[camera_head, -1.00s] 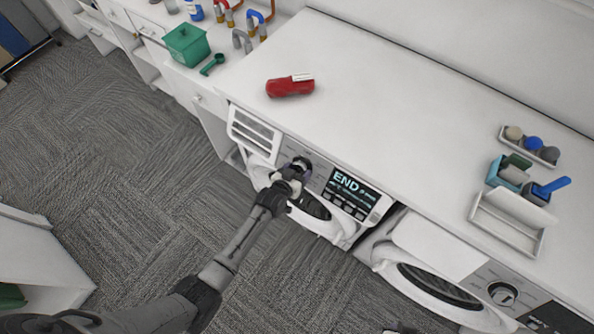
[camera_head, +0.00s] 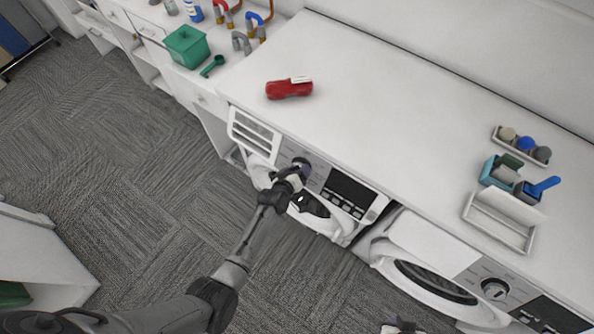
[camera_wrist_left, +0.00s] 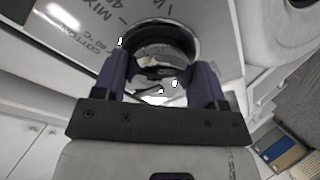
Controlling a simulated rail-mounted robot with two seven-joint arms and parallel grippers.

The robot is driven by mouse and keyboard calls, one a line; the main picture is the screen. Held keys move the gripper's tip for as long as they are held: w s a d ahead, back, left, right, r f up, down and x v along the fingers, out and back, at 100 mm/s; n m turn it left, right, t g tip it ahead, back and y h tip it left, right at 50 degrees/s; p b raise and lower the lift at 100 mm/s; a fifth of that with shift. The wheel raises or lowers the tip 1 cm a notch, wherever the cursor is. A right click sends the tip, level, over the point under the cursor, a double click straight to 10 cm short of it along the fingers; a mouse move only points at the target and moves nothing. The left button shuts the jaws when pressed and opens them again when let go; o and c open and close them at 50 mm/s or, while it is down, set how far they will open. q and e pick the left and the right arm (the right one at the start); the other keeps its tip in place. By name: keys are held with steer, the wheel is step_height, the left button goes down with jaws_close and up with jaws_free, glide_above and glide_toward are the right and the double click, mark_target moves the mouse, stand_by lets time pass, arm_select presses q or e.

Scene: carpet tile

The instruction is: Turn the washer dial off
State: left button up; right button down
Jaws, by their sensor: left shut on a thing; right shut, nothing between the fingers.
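The washer (camera_head: 369,216) on the left has its front panel below the white counter. Its display (camera_head: 349,188) is dark. Its round dial (camera_head: 302,163) sits to the left of the display, partly hidden by my left gripper (camera_head: 297,172). In the left wrist view, the fingers of my left gripper (camera_wrist_left: 163,85) are on both sides of the shiny dial (camera_wrist_left: 166,38) and shut on it. Printed program names show on the panel beside the dial. The tip of my right gripper (camera_head: 404,326) just shows at the bottom edge, shut and empty.
A second machine (camera_head: 437,282) with its own dial (camera_head: 494,289) stands to the right. A red object (camera_head: 289,89), a green bin (camera_head: 187,46) and trays (camera_head: 500,222) lie on the counter. The counter's middle and the carpet are clear.

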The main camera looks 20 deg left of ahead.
stand_by(0.5)
arm_select(q)
steer(key=o, duration=0.9)
steer(key=v, duration=1.3)
steer(key=shift+s+r, duration=0.25)
steer(key=shift+s, duration=0.1)
